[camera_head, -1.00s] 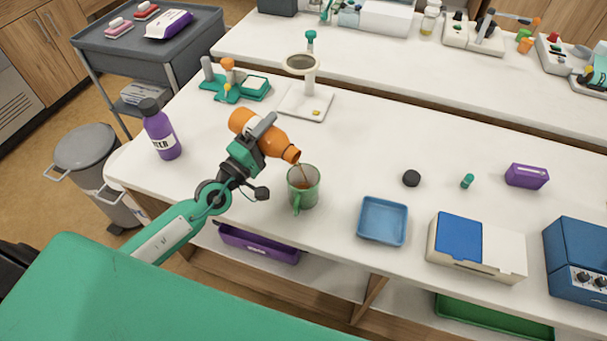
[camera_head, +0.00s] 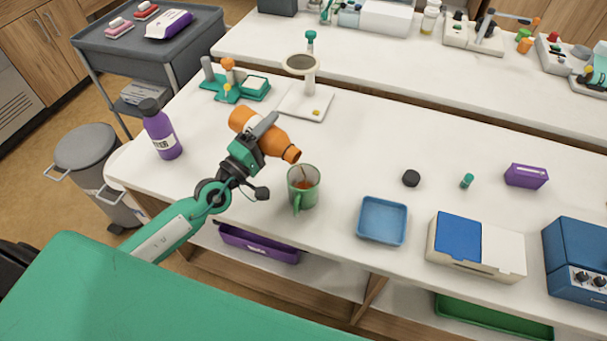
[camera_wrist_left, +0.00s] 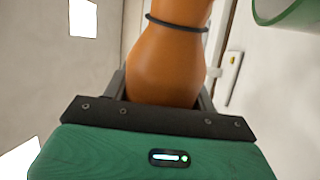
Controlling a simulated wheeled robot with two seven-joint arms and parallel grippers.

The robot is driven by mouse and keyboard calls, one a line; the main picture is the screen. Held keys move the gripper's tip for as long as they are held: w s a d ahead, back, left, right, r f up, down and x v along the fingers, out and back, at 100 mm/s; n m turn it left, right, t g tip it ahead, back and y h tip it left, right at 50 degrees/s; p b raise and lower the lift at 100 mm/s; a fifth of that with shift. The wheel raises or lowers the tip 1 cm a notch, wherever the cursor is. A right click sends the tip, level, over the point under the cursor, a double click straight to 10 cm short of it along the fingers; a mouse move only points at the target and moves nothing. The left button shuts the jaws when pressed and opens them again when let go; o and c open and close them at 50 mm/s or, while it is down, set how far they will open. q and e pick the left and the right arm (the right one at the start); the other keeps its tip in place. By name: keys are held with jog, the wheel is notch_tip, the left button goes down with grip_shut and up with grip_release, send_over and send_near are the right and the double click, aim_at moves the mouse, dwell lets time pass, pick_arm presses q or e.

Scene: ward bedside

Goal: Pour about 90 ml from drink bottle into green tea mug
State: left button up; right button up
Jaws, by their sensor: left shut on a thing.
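The orange drink bottle (camera_head: 277,142) is tilted in the head view, its open mouth low and to the right. My left gripper (camera_head: 262,130) is shut around its body and holds it above the table. The green tea mug (camera_head: 304,197) stands upright below and just right of the bottle mouth, with brownish liquid showing inside. The bottle mouth is above the mug's rim at its left side. In the left wrist view the bottle (camera_wrist_left: 165,72) sits between the fingers, and part of the green mug (camera_wrist_left: 284,14) shows at the top right. My right gripper is not in view.
A purple bottle (camera_head: 161,134) stands left of my arm. A white stand with a ring (camera_head: 300,66) is behind the held bottle. A blue tray (camera_head: 382,238) and a black cap-like disc (camera_head: 411,178) are right of the mug. The table between the stand and disc is clear.

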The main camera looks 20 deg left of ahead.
pick_arm(q)
jog(key=shift+f+n, duration=0.3)
jog(key=shift+w+a+f+n+t+y+b, duration=0.15)
jog(key=shift+f+n+y+b, duration=0.55)
jog(key=shift+n, duration=0.7)
jog(key=shift+a+f+n+t+y+b, duration=0.1)
jog(key=shift+a+f+n+y+b, duration=0.2)
jog(key=shift+f+n, duration=0.85)
jog(key=shift+w+a+f+n+t+y+b, duration=0.15)
jog(key=shift+f+n+y+b, duration=0.45)
jog(key=shift+n, duration=1.05)
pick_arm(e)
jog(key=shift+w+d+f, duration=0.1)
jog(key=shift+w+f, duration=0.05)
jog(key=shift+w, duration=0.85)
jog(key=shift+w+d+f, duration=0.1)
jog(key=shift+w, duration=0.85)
pick_arm(q)
jog(key=shift+s, duration=0.1)
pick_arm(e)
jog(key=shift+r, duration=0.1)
